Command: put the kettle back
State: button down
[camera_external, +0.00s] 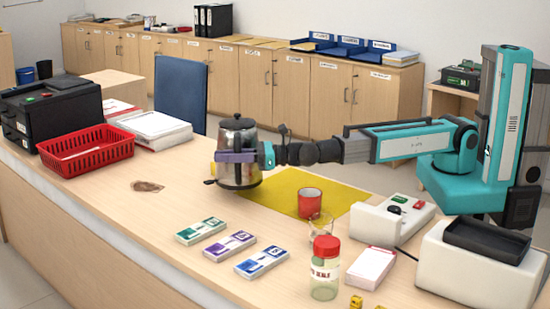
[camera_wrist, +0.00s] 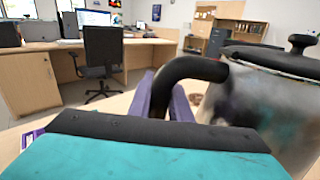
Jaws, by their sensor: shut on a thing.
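The kettle (camera_external: 238,135) is a silver metal pot with a black lid and black handle. It is upright at the left edge of the yellow mat (camera_external: 285,190); I cannot tell whether its base touches the counter or hangs just above. My gripper (camera_external: 235,157) reaches in from the right, its purple fingers shut on the kettle. In the wrist view the fingers (camera_wrist: 170,103) close around the black handle, and the kettle's smudged metal side (camera_wrist: 255,105) fills the right. The handle's lower part is hidden behind the gripper.
A red mug (camera_external: 310,204) and a clear glass (camera_external: 320,228) stand right of the kettle, with a red-lidded jar (camera_external: 325,270) in front. Several banknote bundles (camera_external: 229,245) lie nearer. A brown stain-like patch (camera_external: 147,186) and red basket (camera_external: 86,150) are left. Counter between is clear.

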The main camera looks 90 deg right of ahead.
jog(key=shift+f+b, duration=0.85)
jog(key=shift+f, duration=1.15)
jog(key=c, duration=1.6)
grip_release()
jog(key=shift+c, duration=0.2)
jog(key=s+p, duration=0.2)
jog(key=s, duration=0.4)
jog(key=shift+s, duration=0.35)
jog(key=shift+s+d+p, duration=0.1)
jog(key=shift+s+p, duration=0.2)
jog(key=shift+p, duration=0.65)
